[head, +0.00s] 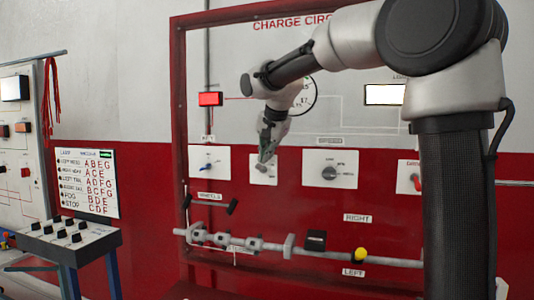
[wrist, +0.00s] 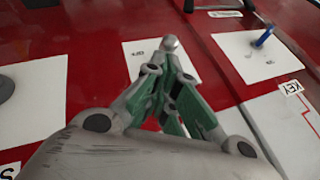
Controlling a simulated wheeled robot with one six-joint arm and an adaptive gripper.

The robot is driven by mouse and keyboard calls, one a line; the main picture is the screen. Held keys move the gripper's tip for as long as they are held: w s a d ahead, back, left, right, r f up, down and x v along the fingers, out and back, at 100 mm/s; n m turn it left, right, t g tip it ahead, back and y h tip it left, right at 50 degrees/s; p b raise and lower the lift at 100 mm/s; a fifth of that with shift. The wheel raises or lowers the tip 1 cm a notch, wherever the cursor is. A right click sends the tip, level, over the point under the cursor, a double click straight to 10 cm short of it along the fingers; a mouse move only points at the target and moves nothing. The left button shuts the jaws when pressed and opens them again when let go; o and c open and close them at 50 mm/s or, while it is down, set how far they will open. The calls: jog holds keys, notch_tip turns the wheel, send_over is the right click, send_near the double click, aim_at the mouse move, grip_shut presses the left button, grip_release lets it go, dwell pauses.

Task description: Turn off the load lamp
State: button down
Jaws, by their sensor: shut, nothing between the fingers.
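The charge circuit panel has a white lamp (head: 384,94) at upper right, bright, under a label starting "LO" that my arm partly hides. A small silver-knobbed switch sits on a white plate (head: 255,178), left of the middle. In the wrist view its round knob (wrist: 169,43) stands out from the plate (wrist: 135,49), just beyond my fingertips. My gripper (head: 264,156) is shut and empty, pointing down at this switch. It also shows in the wrist view (wrist: 166,72). I cannot tell whether the fingertips touch the knob.
A blue key switch (head: 208,167) is on the plate to the left, and a dark rotary knob (head: 329,173) is to the right. A red-handled control (head: 416,180) is farther right. A red lamp (head: 210,99) is above. A shaft with a yellow knob (head: 360,254) runs below.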

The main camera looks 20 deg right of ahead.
aim_at(262, 169)
jog(key=shift+s+a+f+t+h, duration=0.3)
jog(key=shift+s+t+h, duration=0.1)
jog(key=shift+t, duration=0.3)
jog(key=s+f, duration=0.1)
jog(key=a+f+t, duration=0.1)
jog(key=shift+s+f+n+h, duration=0.3)
jog(key=shift+s+f, duration=0.1)
dwell(0.5)
jog(key=shift+a, duration=0.1)
jog(key=shift+s+a+f, duration=0.35)
jog(key=shift+s, duration=0.2)
